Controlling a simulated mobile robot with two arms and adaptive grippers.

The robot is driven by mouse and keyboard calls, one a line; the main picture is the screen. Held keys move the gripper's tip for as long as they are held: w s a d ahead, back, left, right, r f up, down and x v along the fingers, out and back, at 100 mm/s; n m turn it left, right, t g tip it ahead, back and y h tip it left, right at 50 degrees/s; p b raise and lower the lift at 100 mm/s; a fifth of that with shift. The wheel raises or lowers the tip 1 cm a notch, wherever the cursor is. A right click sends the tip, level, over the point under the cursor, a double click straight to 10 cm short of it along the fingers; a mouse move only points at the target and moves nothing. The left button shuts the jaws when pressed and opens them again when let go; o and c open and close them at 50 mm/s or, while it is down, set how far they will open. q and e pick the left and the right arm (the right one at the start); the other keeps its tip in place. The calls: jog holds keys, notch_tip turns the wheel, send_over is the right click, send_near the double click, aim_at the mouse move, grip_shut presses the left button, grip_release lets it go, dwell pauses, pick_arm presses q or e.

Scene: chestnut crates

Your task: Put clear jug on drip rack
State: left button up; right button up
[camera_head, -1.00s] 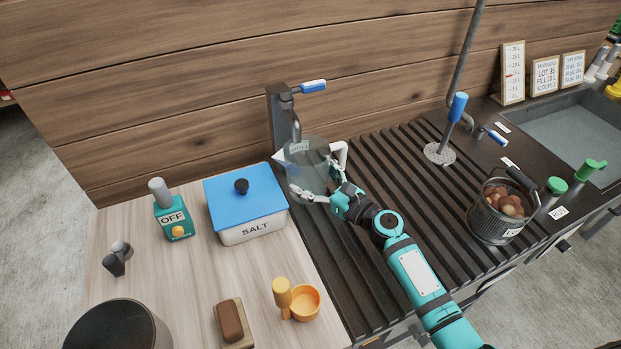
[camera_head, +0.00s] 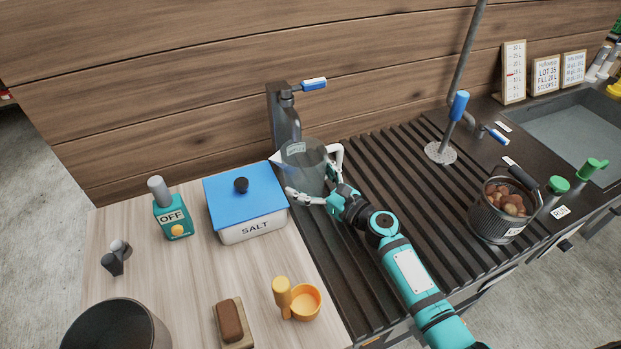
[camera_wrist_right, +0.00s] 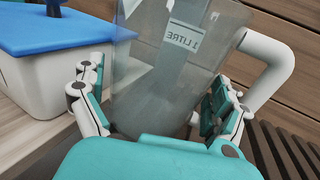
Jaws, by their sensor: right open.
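The clear jug (camera_head: 306,166) is see-through, with a white handle on its right and a small label. It stands upright at the left end of the dark slatted drip rack (camera_head: 393,200), by the tap. My right gripper (camera_head: 316,198) is open around the lower part of the jug, its fingers on either side. In the right wrist view the jug (camera_wrist_right: 165,75) with its "1 LITRE" label sits between the spread fingers of my gripper (camera_wrist_right: 165,115). Its base is hidden behind my gripper. My left gripper is not in view.
A white salt box (camera_head: 252,230) with a blue lid stands close left of the jug. The tap (camera_head: 285,120) rises behind it. A basket of chestnuts (camera_head: 503,210) stands at the right.

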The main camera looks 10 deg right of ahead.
jog(key=b+v, duration=0.1)
jog(key=v, duration=0.9)
jog(key=shift+s+d, duration=0.15)
jog(key=shift+s, duration=0.05)
jog(key=shift+s+d, duration=0.4)
jog(key=shift+s, duration=0.2)
